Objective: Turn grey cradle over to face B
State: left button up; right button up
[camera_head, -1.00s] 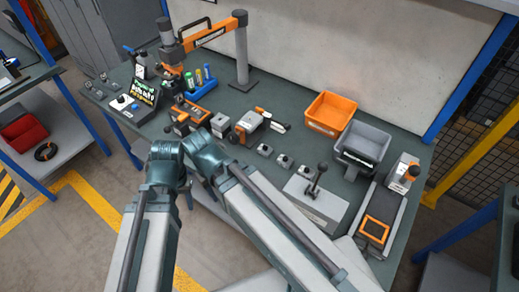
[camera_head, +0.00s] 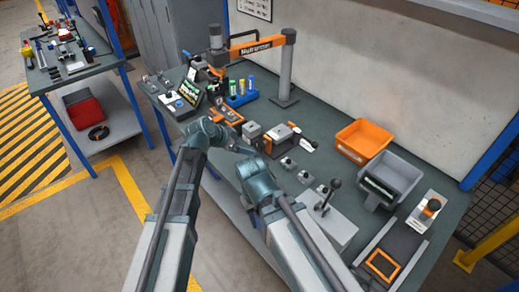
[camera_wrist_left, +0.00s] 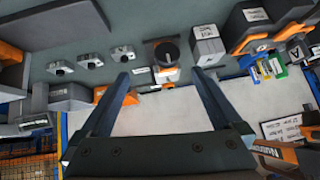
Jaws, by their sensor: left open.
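A grey block (camera_head: 251,131) stands on the bench just beyond my arm in the head view; I take it to be the grey cradle. It shows in the left wrist view (camera_wrist_left: 207,47) with a white label on one face. I cannot read a face letter on it. My left gripper (camera_head: 240,149) is small and partly hidden by arm links in the head view, in front of the block. I cannot make out my right gripper.
An orange and grey clamp (camera_head: 284,134) stands right of the block. Several small grey blocks (camera_head: 305,178) and a lever box (camera_head: 330,218) lie further right. An orange bin (camera_head: 363,141) and a grey bin (camera_head: 385,178) stand behind. A post (camera_head: 286,72) rises at the back.

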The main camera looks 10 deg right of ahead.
aim_at(257, 145)
pick_arm(q)
jog(key=b+x, duration=0.3)
jog(key=x, duration=0.1)
jog(key=w+b+x, duration=0.1)
jog(key=b+x, duration=0.2)
jog(key=x, duration=0.1)
jog(key=r+b+x, duration=0.1)
jog(key=b+x, duration=0.2)
jog(key=x, duration=0.1)
jog(key=shift+w+d+f, duration=0.25)
jog(key=shift+w+f, duration=0.1)
jog(key=shift+w, duration=0.05)
jog(key=shift+w+d+f+b, duration=0.35)
jog(key=shift+d+f, duration=0.05)
jog(key=c, duration=1.4)
jog(key=shift+o, duration=0.2)
